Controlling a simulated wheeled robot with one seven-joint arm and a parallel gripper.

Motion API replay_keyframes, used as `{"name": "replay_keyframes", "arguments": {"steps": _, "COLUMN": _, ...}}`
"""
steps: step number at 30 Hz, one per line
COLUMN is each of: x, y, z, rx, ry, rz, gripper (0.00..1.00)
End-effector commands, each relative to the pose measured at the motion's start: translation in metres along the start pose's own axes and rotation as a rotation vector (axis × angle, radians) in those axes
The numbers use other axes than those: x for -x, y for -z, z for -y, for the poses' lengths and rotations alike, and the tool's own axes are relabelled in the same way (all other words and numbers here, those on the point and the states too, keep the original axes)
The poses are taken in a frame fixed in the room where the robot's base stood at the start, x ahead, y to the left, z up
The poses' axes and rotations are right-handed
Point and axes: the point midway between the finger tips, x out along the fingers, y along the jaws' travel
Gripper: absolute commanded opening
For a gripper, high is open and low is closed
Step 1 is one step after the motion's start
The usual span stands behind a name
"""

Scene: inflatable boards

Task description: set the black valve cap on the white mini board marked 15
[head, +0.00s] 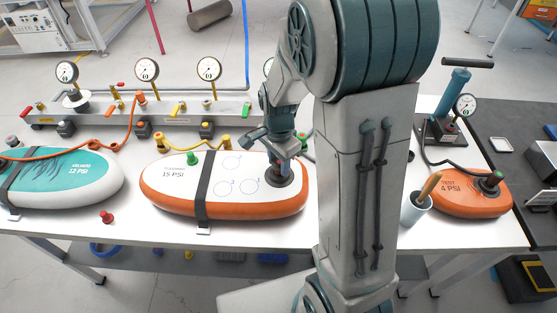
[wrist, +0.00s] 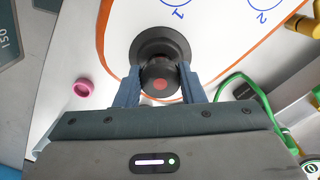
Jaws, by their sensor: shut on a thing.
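The white mini board (head: 228,185) with orange sides lies on the table, printed "15 PSI" with small blue circles; it also fills the top of the wrist view (wrist: 215,40). A dark round valve (head: 279,177) sits at its right end and shows in the wrist view as a black ring (wrist: 150,40). My gripper (wrist: 159,82) is shut on the black valve cap (wrist: 160,90), which has a red dot on its face. In the head view my gripper (head: 280,163) is over the valve. I cannot tell whether the cap touches it.
A black strap (head: 203,187) crosses the board. A teal board (head: 75,175) lies left, an orange board (head: 460,192) right. A red cap (head: 107,217) stands on the table; a pink cap (wrist: 83,88) is in the wrist view. Gauges stand on a manifold (head: 140,112) behind.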

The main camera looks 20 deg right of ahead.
Motion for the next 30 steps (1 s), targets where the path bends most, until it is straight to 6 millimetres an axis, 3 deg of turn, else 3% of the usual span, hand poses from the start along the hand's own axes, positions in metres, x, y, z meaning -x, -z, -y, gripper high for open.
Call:
{"name": "replay_keyframes", "arguments": {"steps": 14, "x": -0.013, "y": 0.000, "z": 0.000, "rx": 0.000, "ry": 0.000, "rz": 0.000, "gripper": 0.14}}
{"name": "replay_keyframes", "arguments": {"steps": 15, "x": -0.013, "y": 0.000, "z": 0.000, "rx": 0.000, "ry": 0.000, "rz": 0.000, "gripper": 0.38}}
{"name": "replay_keyframes", "arguments": {"steps": 18, "x": -0.012, "y": 0.000, "z": 0.000, "rx": 0.000, "ry": 0.000, "rz": 0.000, "gripper": 0.61}}
{"name": "replay_keyframes", "arguments": {"steps": 30, "x": -0.003, "y": 0.000, "z": 0.001, "rx": 0.001, "ry": 0.003, "rz": -0.001, "gripper": 0.61}}
